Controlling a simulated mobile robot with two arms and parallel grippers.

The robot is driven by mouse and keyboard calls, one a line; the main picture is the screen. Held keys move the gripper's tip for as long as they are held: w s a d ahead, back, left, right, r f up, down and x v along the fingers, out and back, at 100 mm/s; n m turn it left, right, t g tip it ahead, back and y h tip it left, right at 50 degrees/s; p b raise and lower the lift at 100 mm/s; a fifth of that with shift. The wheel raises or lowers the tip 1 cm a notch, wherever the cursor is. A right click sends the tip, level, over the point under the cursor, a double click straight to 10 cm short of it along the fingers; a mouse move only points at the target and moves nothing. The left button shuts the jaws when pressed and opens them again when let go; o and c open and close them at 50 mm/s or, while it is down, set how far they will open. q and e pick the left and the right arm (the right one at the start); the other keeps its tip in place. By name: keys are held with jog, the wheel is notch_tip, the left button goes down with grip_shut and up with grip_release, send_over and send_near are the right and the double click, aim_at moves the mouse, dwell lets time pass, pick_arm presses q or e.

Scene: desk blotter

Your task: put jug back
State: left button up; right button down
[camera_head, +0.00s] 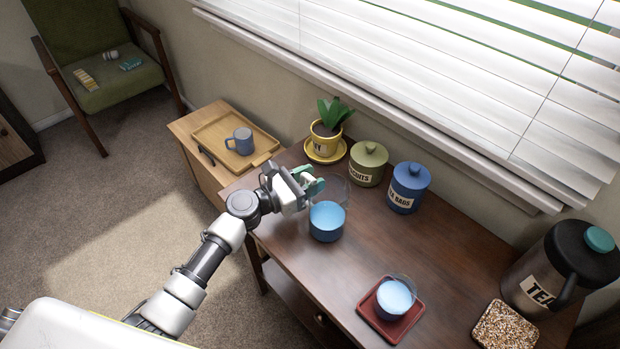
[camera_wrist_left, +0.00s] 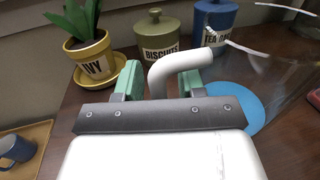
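The jug (camera_head: 327,221) is clear with blue contents in its lower part and stands upright on the dark wooden desk. In the left wrist view its clear wall and blue contents (camera_wrist_left: 236,104) show at the right, partly hidden by my gripper. Its pale curved handle (camera_wrist_left: 163,74) stands between my left gripper's teal fingers. My left gripper (camera_head: 308,182) is at the jug's left side; in the wrist view the fingers (camera_wrist_left: 161,84) are apart, with a gap beside the handle. My right gripper is not in view.
A yellow ivy pot (camera_head: 326,142), a green biscuit jar (camera_head: 367,166) and a blue tea bag jar (camera_head: 408,188) line the back. A clear cup (camera_head: 394,298) stands on a red tray (camera_head: 365,310). A tea urn (camera_head: 548,270) and a speckled square (camera_head: 506,326) are right. A mug (camera_head: 243,141) sits on a wooden tray (camera_head: 208,133).

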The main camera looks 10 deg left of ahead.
pick_arm(q)
jog(key=v, duration=1.2)
jog(key=shift+r+b, duration=0.1)
jog(key=shift+b, duration=0.25)
